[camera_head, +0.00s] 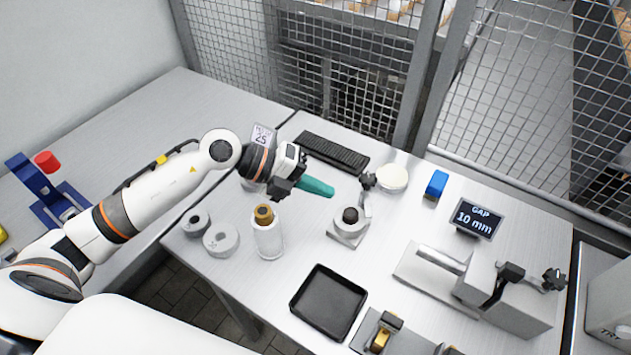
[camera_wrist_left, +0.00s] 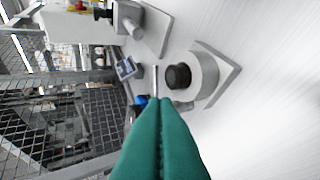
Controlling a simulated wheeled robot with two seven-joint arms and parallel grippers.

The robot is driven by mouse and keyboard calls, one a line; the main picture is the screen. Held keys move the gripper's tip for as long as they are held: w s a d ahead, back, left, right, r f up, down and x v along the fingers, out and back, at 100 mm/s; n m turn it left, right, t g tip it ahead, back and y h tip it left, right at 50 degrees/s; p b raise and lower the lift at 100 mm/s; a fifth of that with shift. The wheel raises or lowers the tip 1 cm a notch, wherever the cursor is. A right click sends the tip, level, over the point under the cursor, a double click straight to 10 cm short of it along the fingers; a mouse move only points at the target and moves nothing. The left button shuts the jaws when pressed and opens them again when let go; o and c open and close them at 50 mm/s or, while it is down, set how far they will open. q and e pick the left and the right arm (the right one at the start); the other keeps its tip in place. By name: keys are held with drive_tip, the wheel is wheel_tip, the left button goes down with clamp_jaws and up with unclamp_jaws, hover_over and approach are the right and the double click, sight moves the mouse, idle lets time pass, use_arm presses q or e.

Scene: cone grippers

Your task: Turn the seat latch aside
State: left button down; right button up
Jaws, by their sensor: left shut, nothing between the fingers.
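A grey fixture (camera_head: 347,231) stands on the table, with a round seat that has a black centre (camera_head: 350,215). A slim upright arm with a black knob (camera_head: 368,181) rises at its back right; I take this for the seat latch. My left gripper (camera_head: 332,190) has teal fingers pressed together, empty, just left of the knob and apart from it in the head view. In the left wrist view the shut fingers (camera_wrist_left: 160,105) point toward the seat (camera_wrist_left: 205,75) and its black centre (camera_wrist_left: 178,77). The latch cannot be made out clearly there. My right gripper is out of view.
A gap display (camera_head: 476,218) and clamp fixture (camera_head: 510,300) stand right.

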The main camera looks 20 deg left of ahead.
sight(368, 194)
use_arm(q)
drive_tip(key=x, duration=0.6)
drive_tip(key=shift+d+r+p, duration=0.1)
drive_tip(key=shift+p, duration=0.3)
drive_tip(key=shift+w+d, duration=0.1)
